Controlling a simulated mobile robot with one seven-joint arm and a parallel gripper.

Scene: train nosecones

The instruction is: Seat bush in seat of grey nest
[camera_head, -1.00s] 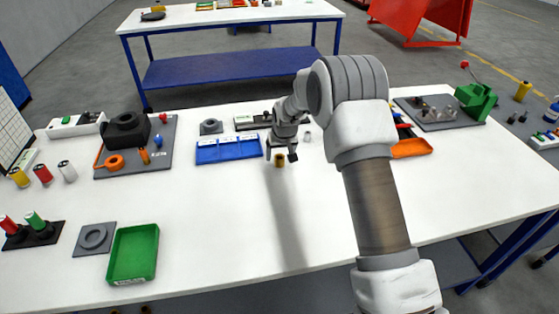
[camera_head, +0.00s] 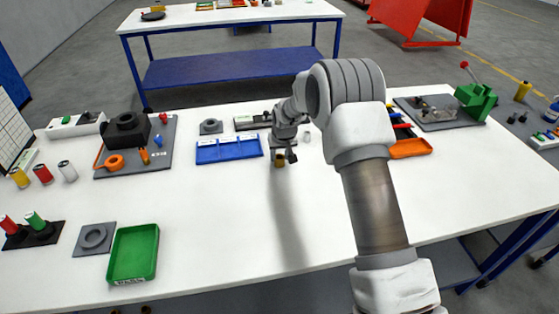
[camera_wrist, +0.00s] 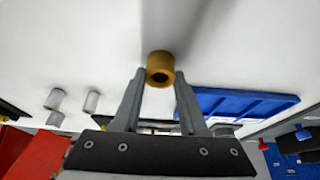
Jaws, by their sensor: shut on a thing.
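The bush, a short brass-coloured hollow cylinder (camera_head: 279,161), is at my gripper (camera_head: 285,154) over the middle of the white table. In the wrist view the bush (camera_wrist: 160,69) sits between the two fingertips of my gripper (camera_wrist: 160,78), with its bore facing the camera. My gripper is shut on it. I cannot tell whether the bush still touches the table. A grey square plate with a raised round ring (camera_head: 94,238) lies at the front left; it looks like the grey nest. A smaller grey block with a round top (camera_head: 211,126) stands behind the blue tray.
A blue divided tray (camera_head: 228,149) is just left of my gripper. A green tray (camera_head: 134,254) lies beside the ringed plate. A dark board with a black housing (camera_head: 126,132) is at the back left. The table's front middle is clear.

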